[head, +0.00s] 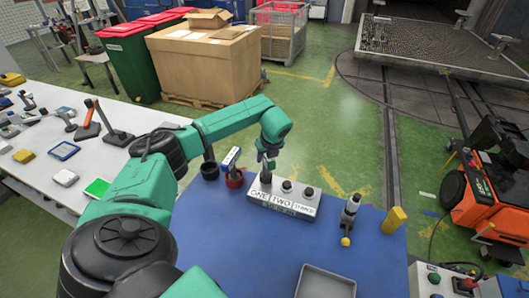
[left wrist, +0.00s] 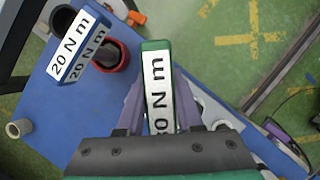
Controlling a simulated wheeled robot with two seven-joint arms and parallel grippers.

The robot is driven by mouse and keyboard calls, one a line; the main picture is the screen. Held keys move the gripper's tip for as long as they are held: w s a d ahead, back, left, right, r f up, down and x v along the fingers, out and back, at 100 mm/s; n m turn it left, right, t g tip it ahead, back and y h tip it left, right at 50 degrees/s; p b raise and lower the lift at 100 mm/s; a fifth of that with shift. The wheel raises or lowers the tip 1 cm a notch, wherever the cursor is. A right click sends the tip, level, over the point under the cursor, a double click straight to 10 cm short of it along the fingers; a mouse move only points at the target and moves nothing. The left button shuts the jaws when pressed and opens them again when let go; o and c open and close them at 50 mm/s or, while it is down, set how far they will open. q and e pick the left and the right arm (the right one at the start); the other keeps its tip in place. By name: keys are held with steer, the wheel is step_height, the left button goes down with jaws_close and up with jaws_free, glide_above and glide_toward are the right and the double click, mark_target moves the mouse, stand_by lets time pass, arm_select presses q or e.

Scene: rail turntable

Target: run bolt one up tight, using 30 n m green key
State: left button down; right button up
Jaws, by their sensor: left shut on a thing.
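My left gripper (head: 268,160) is shut on the green-edged torque key (left wrist: 157,75), whose white label reads "0 N m" with its first digit partly hidden by the gripper. In the head view the gripper hangs over the ONE end of the grey block (head: 285,208) labelled ONE, TWO and a third word. A dark bolt top (head: 266,178) shows below it; I cannot tell whether the key is seated on it. Two more bolt tops stand at TWO (head: 287,187) and at the third place (head: 308,192). My right gripper is not in view.
The 20 N m key (left wrist: 73,43) stands in a red cup (head: 234,180) left of the block. A dark cup (head: 209,170) is beside it. A grey fixture with a yellow ball (head: 345,241), a yellow block (head: 393,220) and a grey tray (head: 325,283) are on the blue table.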

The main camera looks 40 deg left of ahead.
arm_select(q)
steer(key=shift+f+m+t+b, duration=0.1)
steer(key=shift+m+t+b, duration=0.25)
steer(key=shift+m, duration=0.75)
steer(key=shift+w+d+m+t+h+b, duration=0.1)
steer(key=shift+m+t+h+b, duration=0.15)
steer(key=shift+m, duration=0.35)
steer(key=shift+w+d+m+t+h+b, duration=0.1)
steer(key=shift+m+h+b, duration=0.25)
steer(key=shift+m, duration=0.55)
steer(key=shift+m+b, duration=0.4)
steer(key=shift+m, duration=0.1)
steer(key=shift+h, duration=0.3)
